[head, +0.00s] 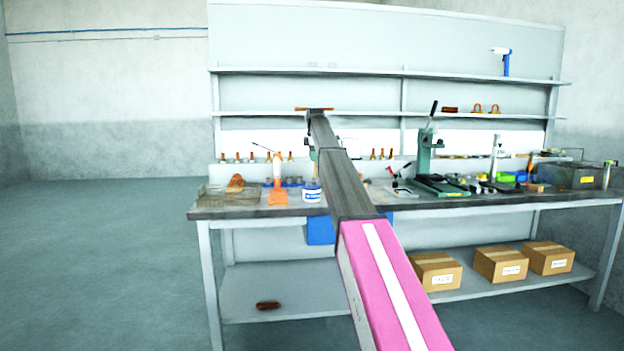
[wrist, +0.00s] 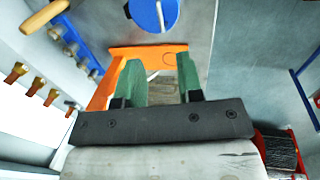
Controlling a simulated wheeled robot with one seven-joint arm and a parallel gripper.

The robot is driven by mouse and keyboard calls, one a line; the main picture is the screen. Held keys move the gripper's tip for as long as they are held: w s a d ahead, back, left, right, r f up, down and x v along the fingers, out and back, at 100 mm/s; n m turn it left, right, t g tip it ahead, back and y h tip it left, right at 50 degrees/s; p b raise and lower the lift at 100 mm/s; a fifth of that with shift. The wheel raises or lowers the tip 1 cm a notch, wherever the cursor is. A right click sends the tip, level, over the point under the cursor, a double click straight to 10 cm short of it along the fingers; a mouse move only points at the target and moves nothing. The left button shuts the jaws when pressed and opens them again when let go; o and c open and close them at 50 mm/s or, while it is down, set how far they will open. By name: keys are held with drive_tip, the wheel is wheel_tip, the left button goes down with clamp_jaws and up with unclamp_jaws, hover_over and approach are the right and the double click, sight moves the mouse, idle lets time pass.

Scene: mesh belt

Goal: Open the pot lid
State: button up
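The pot looks like a small white tub with a blue label (head: 312,195), standing near the front of the workbench, left of my arm in the head view. In the wrist view a round blue lid (wrist: 152,13) with a pale strip on it sits at the top edge, partly cut off. My gripper (wrist: 159,62) has two green fingers, spread apart with nothing seen held between them. The lid lies beyond the fingertips, apart from them. In the head view my arm mostly hides the gripper.
An orange stand (head: 277,185) is left of the pot; its orange frame (wrist: 150,52) also shows just past the fingertips. A wire basket (head: 228,196) is further left. A green press (head: 426,165) stands right of my arm. Small brass-coloured pieces (wrist: 34,87) line the back.

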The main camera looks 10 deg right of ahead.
hover_over(313, 188)
wheel_tip(313, 188, down, 11)
drive_tip(key=shift+d+r, duration=0.1)
drive_tip(key=shift+r, duration=0.1)
clamp_jaws()
